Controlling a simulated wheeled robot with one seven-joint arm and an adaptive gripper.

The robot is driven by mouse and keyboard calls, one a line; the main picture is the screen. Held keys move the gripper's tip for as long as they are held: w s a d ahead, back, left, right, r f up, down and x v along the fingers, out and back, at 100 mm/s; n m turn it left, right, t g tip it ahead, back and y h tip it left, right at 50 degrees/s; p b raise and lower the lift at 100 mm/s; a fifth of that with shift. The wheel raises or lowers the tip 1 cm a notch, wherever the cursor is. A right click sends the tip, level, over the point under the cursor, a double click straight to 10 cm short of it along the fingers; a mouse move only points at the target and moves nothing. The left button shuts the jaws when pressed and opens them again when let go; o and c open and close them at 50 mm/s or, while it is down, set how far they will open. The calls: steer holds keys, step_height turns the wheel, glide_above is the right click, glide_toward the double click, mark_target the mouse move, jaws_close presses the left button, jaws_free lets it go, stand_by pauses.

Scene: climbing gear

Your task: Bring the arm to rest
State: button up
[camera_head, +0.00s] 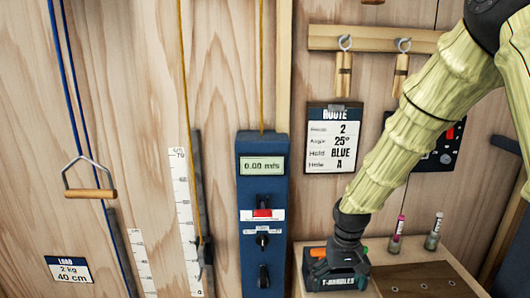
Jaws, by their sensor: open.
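My arm in its pale yellow sleeve comes down from the upper right. It ends in my black gripper (345,250), which points down at the lower middle right. The gripper is open, directly in front of or over a dark box labelled T-HANDLES (340,283). Orange and green bits show on either side of the gripper at the box. I cannot tell whether the gripper touches them. The fingertips are hard to make out against the dark box.
A blue instrument panel (264,190) reading 0.00 m/s stands left of the gripper. A route card (333,140) hangs behind the arm. Two small tubes (397,232) (433,232) stand on a wooden shelf (425,280). A wooden-handled hanger (90,193) hangs at left.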

steer(key=s+f, duration=0.7)
steer(key=f, duration=0.4)
steer(key=s+f, duration=0.7)
steer(key=f, duration=0.5)
steer(key=s+d+f+b, duration=0.1)
steer(key=s+f+b, duration=0.1)
steer(key=s+f, duration=0.5)
steer(key=s+d+f+m+b, duration=0.1)
steer(key=s+d+f, duration=0.1)
steer(key=s+f, duration=0.5)
steer(key=s, duration=0.6)
steer(key=shift+d+b, duration=0.2)
steer(key=shift+b, duration=0.15)
